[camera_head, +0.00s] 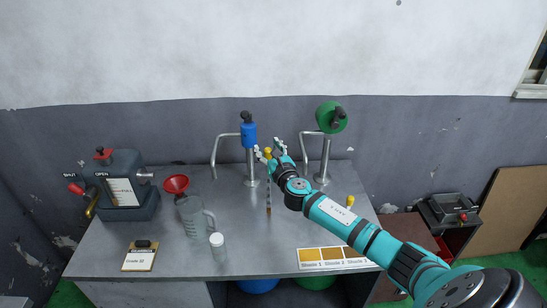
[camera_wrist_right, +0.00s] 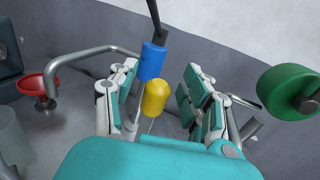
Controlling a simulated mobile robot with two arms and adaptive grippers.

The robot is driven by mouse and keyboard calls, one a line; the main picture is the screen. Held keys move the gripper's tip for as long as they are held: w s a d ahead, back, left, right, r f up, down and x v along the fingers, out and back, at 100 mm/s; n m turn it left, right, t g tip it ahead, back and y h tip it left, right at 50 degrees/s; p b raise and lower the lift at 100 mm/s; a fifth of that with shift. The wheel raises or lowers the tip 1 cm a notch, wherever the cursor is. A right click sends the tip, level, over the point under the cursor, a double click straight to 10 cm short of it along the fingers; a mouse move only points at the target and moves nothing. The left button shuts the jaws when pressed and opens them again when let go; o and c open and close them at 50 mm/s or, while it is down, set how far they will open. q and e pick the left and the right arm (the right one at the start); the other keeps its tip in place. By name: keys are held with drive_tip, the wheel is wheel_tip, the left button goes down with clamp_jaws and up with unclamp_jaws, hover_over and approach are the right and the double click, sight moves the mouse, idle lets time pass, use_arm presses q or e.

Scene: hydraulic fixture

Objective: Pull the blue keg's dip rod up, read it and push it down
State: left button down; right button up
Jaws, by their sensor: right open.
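The blue keg (camera_head: 258,286) is partly visible under the bench. A dip rod (camera_head: 269,190) with a yellow knob (camera_head: 267,152) stands upright and raised above the bench top, its lower end brownish. I cannot tell whether that end is still in its hole. My right gripper (camera_head: 268,148) is open at the knob. In the right wrist view the knob (camera_wrist_right: 156,97) sits between the spread fingers (camera_wrist_right: 160,85), with gaps on both sides. The rod's marks are too small to read. My left gripper is not in view.
The blue tap (camera_head: 249,134) stands close behind the knob; the green tap (camera_head: 331,118) is to its right. Another yellow knob (camera_head: 350,201) sits low near the bench's right edge. A jug (camera_head: 194,217), red funnel (camera_head: 176,184) and sample card (camera_head: 333,257) are on the bench.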

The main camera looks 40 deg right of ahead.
drive_tip(key=v, duration=1.1)
drive_tip(key=shift+s, duration=0.4)
